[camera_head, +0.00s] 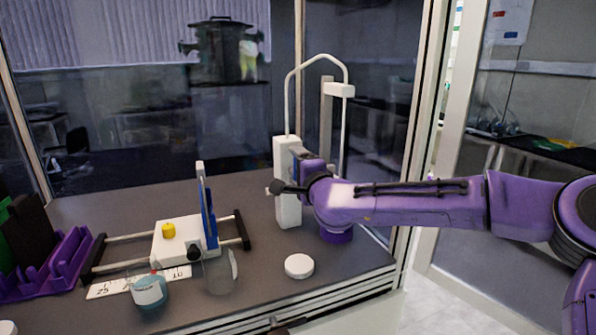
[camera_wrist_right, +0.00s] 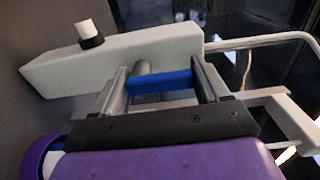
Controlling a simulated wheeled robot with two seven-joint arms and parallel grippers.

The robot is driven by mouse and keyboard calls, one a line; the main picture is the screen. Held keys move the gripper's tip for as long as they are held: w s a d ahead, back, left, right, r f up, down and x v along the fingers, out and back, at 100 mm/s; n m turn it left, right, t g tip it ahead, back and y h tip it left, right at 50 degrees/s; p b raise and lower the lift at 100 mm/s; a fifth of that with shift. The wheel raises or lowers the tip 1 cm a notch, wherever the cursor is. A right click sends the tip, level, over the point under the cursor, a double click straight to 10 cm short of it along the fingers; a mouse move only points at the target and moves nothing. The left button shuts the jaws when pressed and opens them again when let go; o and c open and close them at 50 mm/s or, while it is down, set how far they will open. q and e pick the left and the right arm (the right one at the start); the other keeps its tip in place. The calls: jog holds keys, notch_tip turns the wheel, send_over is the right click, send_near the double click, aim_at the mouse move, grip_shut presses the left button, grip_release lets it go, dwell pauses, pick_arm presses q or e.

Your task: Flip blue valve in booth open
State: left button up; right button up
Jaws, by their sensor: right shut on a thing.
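The blue valve (camera_wrist_right: 160,83) is a short blue bar seen in the right wrist view, beside the white post (camera_wrist_right: 115,58). My right gripper (camera_wrist_right: 165,76) has one finger on each side of the bar and is shut on it. In the head view the white post (camera_head: 287,210) stands upright at the back right of the booth, with a bent white tube on top. There my right gripper (camera_head: 298,180) reaches the post from the right and hides the valve. My left gripper is not in view.
On the grey bench stand a white and blue apparatus (camera_head: 175,242) on rails, a beaker of blue liquid (camera_head: 149,290), a clear glass vessel (camera_head: 221,275) and a white round lid (camera_head: 299,266). A purple rack (camera_head: 62,268) is at left. A glass wall closes the back.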

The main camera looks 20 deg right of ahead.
jog(key=shift+r, duration=0.15)
dwell(0.3)
jog(key=o, duration=0.9)
jog(key=shift+o, duration=0.5)
jog(key=shift+d, duration=0.15)
jog(key=shift+s, duration=0.1)
jog(key=s+b, duration=0.2)
jog(key=s, duration=0.8)
jog(key=shift+s+d+b, duration=0.15)
jog(key=shift+b, duration=0.25)
